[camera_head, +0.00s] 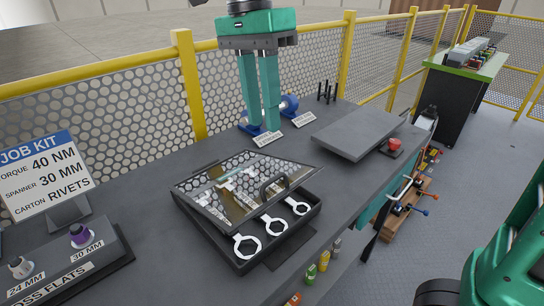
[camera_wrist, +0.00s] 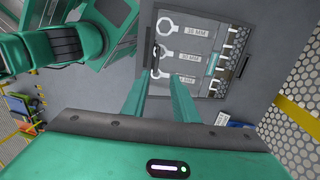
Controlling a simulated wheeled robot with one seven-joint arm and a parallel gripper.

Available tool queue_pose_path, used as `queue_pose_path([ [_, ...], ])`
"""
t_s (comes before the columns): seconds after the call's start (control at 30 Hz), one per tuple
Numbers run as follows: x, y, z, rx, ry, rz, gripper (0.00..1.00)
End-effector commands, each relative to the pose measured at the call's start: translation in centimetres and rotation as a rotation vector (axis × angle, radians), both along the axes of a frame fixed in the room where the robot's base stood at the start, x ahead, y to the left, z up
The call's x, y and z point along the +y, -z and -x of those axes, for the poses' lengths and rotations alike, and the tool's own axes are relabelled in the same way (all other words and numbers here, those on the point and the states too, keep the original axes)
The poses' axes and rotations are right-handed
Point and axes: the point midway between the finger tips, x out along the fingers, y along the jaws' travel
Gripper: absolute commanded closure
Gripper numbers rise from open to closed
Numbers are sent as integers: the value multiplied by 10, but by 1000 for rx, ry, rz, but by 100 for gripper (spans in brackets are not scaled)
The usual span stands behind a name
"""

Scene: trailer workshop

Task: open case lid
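The dark case (camera_head: 212,246) sits on the grey bench. Its shiny lid (camera_head: 215,195) is tilted up at a shallow angle, partly open, with a dark curved handle (camera_head: 275,187) near its front edge. Several silver ring spanners (camera_head: 248,246) show in the tray in front of the lid. The wrist view shows the case (camera_wrist: 233,30) beyond the fingertips, with spanners and size labels. My gripper (camera_head: 263,127) points down and appears up and behind the case in the head view. Its fingers are apart and empty (camera_wrist: 158,80); I see no contact with the lid.
A grey flat slab (camera_head: 355,131) and a red button (camera_head: 395,144) are to the right. Blue rolls (camera_head: 289,104) stand at the back. A job kit sign (camera_head: 42,170) and a flats block (camera_head: 65,265) are at left. Yellow-framed mesh fencing (camera_head: 190,85) runs behind the bench.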

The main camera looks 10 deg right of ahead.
Motion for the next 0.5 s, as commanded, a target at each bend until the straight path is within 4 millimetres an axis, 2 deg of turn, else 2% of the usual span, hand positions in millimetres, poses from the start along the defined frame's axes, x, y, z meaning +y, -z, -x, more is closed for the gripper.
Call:
queue_pose_path([
  [0.5,-6,37,6,-1,2,0,74],
])
